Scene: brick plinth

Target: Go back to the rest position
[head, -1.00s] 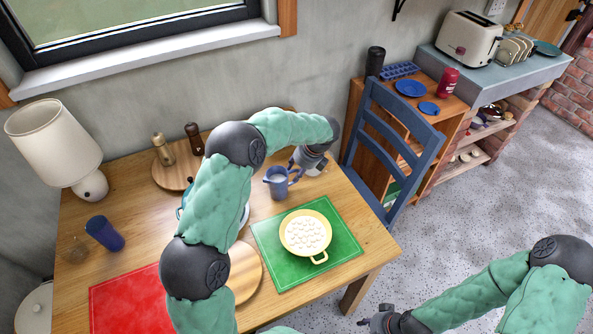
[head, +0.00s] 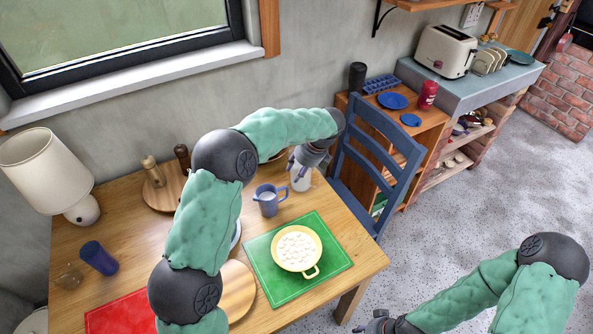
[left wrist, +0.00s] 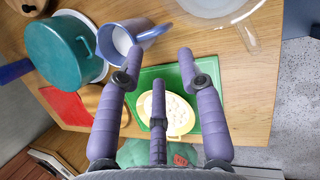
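My left gripper (head: 296,166) hangs above the far right part of the wooden table, over a clear glass vessel (head: 301,182). In the left wrist view its purple fingers (left wrist: 160,65) are spread apart with nothing between them. A blue mug (head: 268,202) with white contents stands on the table just left of the gripper; it also shows in the left wrist view (left wrist: 120,42). My right gripper (head: 376,326) is at the bottom edge of the head view, low and off the table. It is too small and cut off to show its fingers' state.
A yellow pan (head: 297,249) sits on a green mat (head: 273,288). A teal pot (left wrist: 58,55) stands near the mug. A blue chair (head: 381,155) is close to the table's right side. A lamp (head: 40,165) stands left. Speckled floor (head: 450,225) is clear at right.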

